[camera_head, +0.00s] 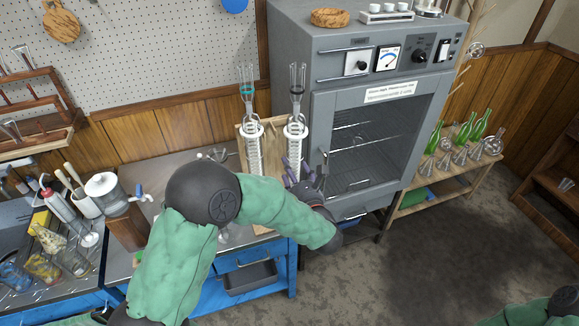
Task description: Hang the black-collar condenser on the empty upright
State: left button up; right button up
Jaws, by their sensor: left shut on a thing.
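The black-collar condenser (296,133) stands upright, a clear glass piece with a white coil and a dark ring near its top. My left gripper (297,172) is shut on its lower part, and my arm hides some of the grip. A similar condenser with a teal collar (253,140) stands upright to its left, in front of a wooden rig board (242,150). The black-collar condenser is beside it, roughly level with it. The upright behind the black-collar condenser is mostly hidden, and I cannot tell whether the condenser touches it. My right gripper is out of view.
A grey oven (365,100) with a glass door stands close on the right of the rig. Green bottles (480,125) and flasks stand on a wooden rack at the right. The floor in front is clear.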

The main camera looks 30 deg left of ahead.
pick_arm(q)
jog(key=shift+v, duration=2.3)
jog(key=shift+s+a+r, duration=0.1)
jog(key=shift+s+a, duration=0.05)
jog(key=shift+s, duration=0.05)
